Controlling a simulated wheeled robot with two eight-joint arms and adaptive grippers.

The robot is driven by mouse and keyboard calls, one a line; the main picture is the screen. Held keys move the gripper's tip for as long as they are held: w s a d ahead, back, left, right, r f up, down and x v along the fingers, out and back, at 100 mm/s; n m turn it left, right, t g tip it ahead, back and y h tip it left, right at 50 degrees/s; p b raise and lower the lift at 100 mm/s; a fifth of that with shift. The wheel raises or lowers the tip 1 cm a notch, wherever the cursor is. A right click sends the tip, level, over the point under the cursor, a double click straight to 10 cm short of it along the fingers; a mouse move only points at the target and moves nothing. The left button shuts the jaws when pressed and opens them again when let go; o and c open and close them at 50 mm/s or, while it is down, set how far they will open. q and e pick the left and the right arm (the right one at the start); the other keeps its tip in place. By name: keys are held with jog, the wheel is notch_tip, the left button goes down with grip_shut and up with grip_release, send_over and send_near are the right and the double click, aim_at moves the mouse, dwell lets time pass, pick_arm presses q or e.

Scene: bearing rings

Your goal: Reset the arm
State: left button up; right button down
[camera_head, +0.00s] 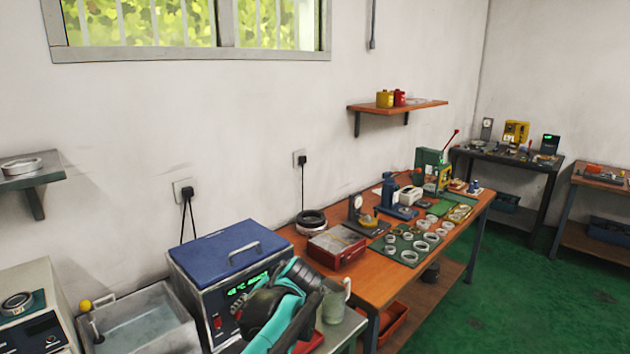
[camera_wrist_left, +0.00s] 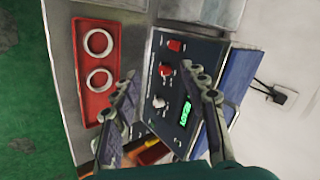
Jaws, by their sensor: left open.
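My left arm (camera_head: 275,310), teal and black, reaches in from the bottom of the head view, in front of a box with a blue lid (camera_head: 225,250) and a green display. In the left wrist view my left gripper (camera_wrist_left: 162,74) is open and empty. Its two fingers stand apart in front of the box's dark control panel (camera_wrist_left: 175,75), with red and white knobs. I cannot tell the distance to the panel. A red tray (camera_wrist_left: 92,112) with two pale rings lies left of the fingers. My right gripper is in neither view.
A wooden workbench (camera_head: 345,262) carries a green mat (camera_head: 398,263) with several rings, a red box (camera_head: 336,248) and tools. A metal basin (camera_head: 165,338) stands left of the blue-lidded box. A metal mug (camera_head: 334,300) stands right of my arm. Green floor (camera_head: 510,300) is open at the right.

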pick_arm(q)
jog(key=s+a+f+n+t+h, duration=0.1)
jog(key=s+f+n+h, duration=0.1)
jog(key=s, duration=1)
jog(key=s+a+f+n+t+h, duration=0.1)
jog(key=s+f+h, duration=0.3)
jog(key=s, duration=0.8)
notch_tip(320, 180, down, 2)
jog(key=shift+s+f+n, duration=0.1)
jog(key=shift+s+n, duration=0.1)
jog(key=shift+n, duration=0.5)
